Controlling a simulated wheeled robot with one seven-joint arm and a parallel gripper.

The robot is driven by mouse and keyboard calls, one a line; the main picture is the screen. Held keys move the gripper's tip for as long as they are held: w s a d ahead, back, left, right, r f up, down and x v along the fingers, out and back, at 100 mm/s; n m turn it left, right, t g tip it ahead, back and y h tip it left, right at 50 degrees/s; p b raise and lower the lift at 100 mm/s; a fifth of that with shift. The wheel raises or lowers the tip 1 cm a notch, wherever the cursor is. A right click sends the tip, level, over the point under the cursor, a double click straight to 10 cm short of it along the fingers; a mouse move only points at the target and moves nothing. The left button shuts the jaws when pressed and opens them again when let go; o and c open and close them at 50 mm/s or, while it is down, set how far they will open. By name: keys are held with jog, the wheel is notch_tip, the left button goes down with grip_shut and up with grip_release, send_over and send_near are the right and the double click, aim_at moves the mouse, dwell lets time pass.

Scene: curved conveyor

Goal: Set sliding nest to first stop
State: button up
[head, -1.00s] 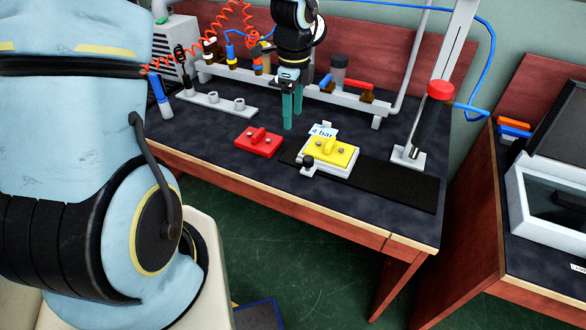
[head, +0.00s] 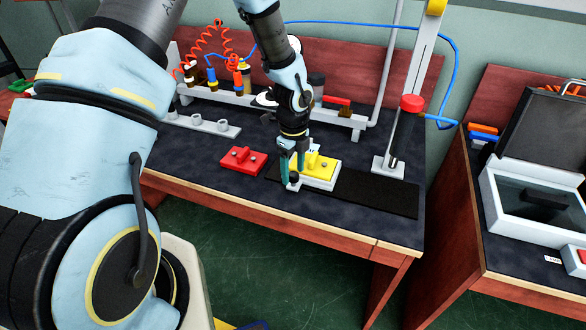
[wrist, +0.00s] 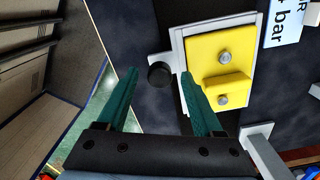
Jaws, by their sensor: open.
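The sliding nest is a white plate (head: 329,185) carrying a yellow block (head: 314,166), near the left end of a black track (head: 375,194). It also shows in the wrist view, with the yellow block (wrist: 215,75) on top. A round black knob (wrist: 160,74) sticks out from the plate's side. My gripper (head: 291,178) is down at the nest's left front corner, with green fingers open. In the wrist view my gripper (wrist: 158,72) has one finger on each side of the knob, apart from it. Whether the fingertips reach knob height is unclear.
A red block (head: 243,160) lies just left of the track. A manifold rail with valves and hoses runs along the back. The track right of the nest is clear.

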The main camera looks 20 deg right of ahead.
jog(key=shift+f, duration=0.2)
grip_shut()
dwell(0.5)
dwell(0.9)
